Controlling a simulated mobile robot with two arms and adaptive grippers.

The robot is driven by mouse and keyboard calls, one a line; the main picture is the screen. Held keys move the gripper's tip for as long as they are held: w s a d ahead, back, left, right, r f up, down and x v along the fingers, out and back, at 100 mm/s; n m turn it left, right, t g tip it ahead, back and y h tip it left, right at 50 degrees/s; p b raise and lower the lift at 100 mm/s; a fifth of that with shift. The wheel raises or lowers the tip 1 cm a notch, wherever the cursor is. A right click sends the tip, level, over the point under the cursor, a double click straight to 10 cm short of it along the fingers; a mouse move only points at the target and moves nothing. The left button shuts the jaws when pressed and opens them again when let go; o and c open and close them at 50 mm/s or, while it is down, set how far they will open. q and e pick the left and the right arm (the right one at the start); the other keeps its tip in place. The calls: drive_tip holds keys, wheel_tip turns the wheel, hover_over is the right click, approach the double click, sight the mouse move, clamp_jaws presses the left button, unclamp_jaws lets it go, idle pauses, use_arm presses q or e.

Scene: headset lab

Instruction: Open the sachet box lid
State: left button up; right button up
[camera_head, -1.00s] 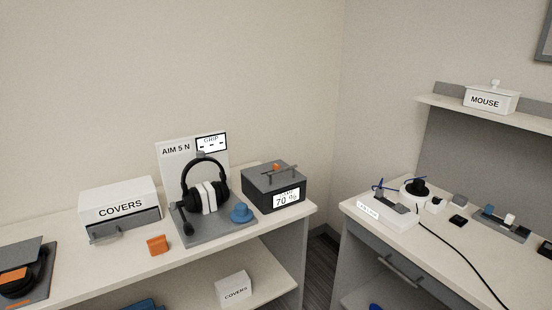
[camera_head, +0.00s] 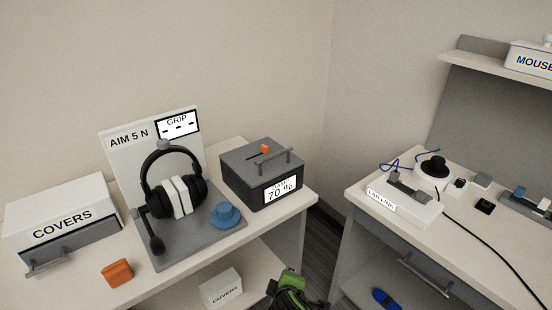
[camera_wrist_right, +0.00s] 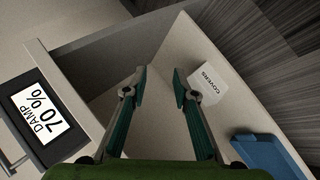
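The sachet box is likely the dark grey box (camera_head: 250,184) labelled 70 % at the right end of the left bench. Its lid (camera_head: 245,155) is shut and carries a grey bar handle (camera_head: 274,161) and a small orange piece (camera_head: 265,149). In the right wrist view the box (camera_wrist_right: 67,135) shows at the left, with the label DAMP 70 %. My right gripper (camera_wrist_right: 158,84) is open and empty, over the lower shelf and apart from the box. Its green body shows at the bottom of the head view, fingertips unclear. My left gripper is out of view.
A headset (camera_head: 155,208) on a stand with a blue knob (camera_head: 226,214) is left of the box. A COVERS drawer unit (camera_head: 85,200) and orange block (camera_head: 117,272) lie further left. A small white COVERS box (camera_head: 221,288) is on the lower shelf. A gap separates the right bench (camera_head: 470,240).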

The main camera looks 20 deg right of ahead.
drive_tip(key=w+a+r+n+t+h, duration=0.1)
drive_tip(key=w+r+t, duration=0.1)
drive_tip(key=w+r, duration=0.45)
drive_tip(key=w+r+n+t+h, duration=0.1)
drive_tip(key=w+r+n+t, duration=0.15)
drive_tip(key=r, duration=0.75)
drive_tip(key=t+h, duration=0.2)
approach(276, 156)
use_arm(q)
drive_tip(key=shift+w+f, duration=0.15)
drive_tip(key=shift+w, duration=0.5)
use_arm(e)
drive_tip(key=shift+n, duration=0.35)
drive_tip(key=x, duration=1.1)
drive_tip(key=shift+s, duration=0.1)
clamp_jaws()
